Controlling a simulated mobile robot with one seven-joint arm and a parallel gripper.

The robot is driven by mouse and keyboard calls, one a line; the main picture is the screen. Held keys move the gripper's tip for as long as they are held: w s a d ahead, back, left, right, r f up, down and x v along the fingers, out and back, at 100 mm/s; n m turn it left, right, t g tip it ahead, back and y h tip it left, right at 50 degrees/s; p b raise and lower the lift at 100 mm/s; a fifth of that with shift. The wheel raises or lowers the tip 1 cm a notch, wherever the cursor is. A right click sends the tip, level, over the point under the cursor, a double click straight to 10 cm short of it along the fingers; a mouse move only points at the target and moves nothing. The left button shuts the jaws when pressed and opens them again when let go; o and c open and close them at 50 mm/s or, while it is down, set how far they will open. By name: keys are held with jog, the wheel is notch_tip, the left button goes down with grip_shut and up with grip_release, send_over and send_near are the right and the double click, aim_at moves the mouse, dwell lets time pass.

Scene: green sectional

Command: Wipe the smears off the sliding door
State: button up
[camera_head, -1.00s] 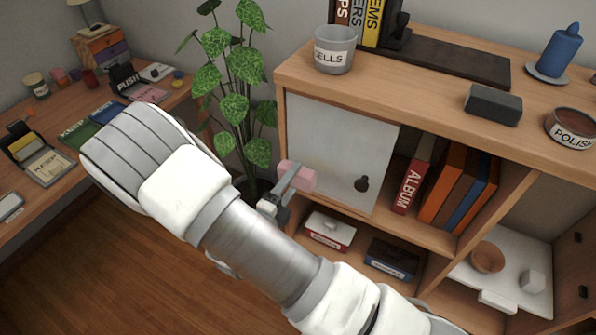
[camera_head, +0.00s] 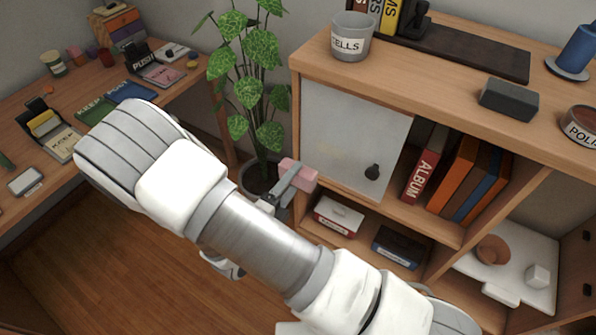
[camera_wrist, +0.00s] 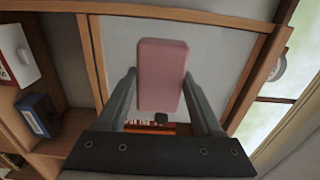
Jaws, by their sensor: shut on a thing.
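The sliding door (camera_head: 350,140) is a pale grey panel with a dark round knob, in the upper left bay of the wooden cabinet. My gripper (camera_head: 288,186) is shut on a pink sponge (camera_head: 298,173), near the door's lower left edge in the head view. In the wrist view, the sponge (camera_wrist: 162,75) sits between the two fingers of my gripper (camera_wrist: 160,88), with the door (camera_wrist: 116,50) behind it. The sponge hides part of the door there. I cannot tell whether the sponge touches the door.
A labelled grey cup (camera_head: 351,38) and a dark grey block (camera_head: 509,99) stand on the cabinet top. Books (camera_head: 463,180) fill the bay right of the door. Boxes (camera_head: 340,214) lie on the shelf below. A potted plant (camera_head: 246,90) stands left of the cabinet.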

aim_at(344, 157)
dwell(0.6)
jog(key=shift+w+a+p+x, duration=0.1)
jog(key=shift+a+p+x, duration=0.05)
jog(key=shift+x, duration=1.05)
jog(key=shift+w+a+p+x, duration=0.1)
jog(key=shift+a+x, duration=0.05)
jog(key=shift+x, duration=1)
jog(key=shift+w+a+p+x, duration=0.1)
jog(key=shift+a+p+x, duration=0.05)
jog(key=shift+x, duration=1.05)
jog(key=shift+x, duration=0.95)
jog(key=shift+s+d+p, duration=0.35)
jog(key=shift+s+d, duration=0.25)
jog(key=shift+d, duration=0.25)
jog(key=shift+s+d+p, duration=0.3)
jog(key=shift+s+d, duration=0.3)
jog(key=shift+d, duration=0.25)
jog(key=shift+s+d+p, duration=0.2)
jog(key=shift+s+d, duration=0.25)
jog(key=shift+d, duration=0.35)
jog(key=shift+s+d+p, duration=0.2)
jog(key=shift+s+d, duration=0.3)
jog(key=shift+d, duration=0.4)
